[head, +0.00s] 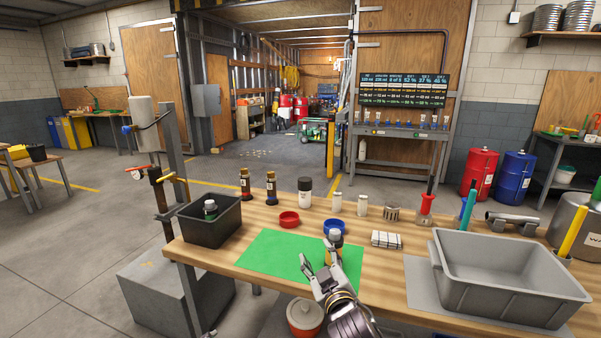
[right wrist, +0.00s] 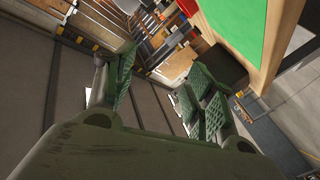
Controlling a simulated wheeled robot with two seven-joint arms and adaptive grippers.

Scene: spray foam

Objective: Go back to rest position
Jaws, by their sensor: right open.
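My right gripper (head: 317,262) is over the front right part of the green mat (head: 268,258) in the head view, its fingers pointing away from me. It is open, and the right wrist view shows the spread fingers (right wrist: 165,88) with nothing between them. A small bottle with a grey cap (head: 335,236) is just beyond the fingertips, partly hidden by the gripper; I cannot tell whether they touch. My left gripper is not in view.
A black bin (head: 228,228) holding a bottle stands at the table's left. A large grey tub (head: 455,275) fills the right. Red (head: 289,219) and blue (head: 333,226) dishes, dark bottles (head: 245,184) and a white-labelled jar (head: 305,192) stand behind the mat.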

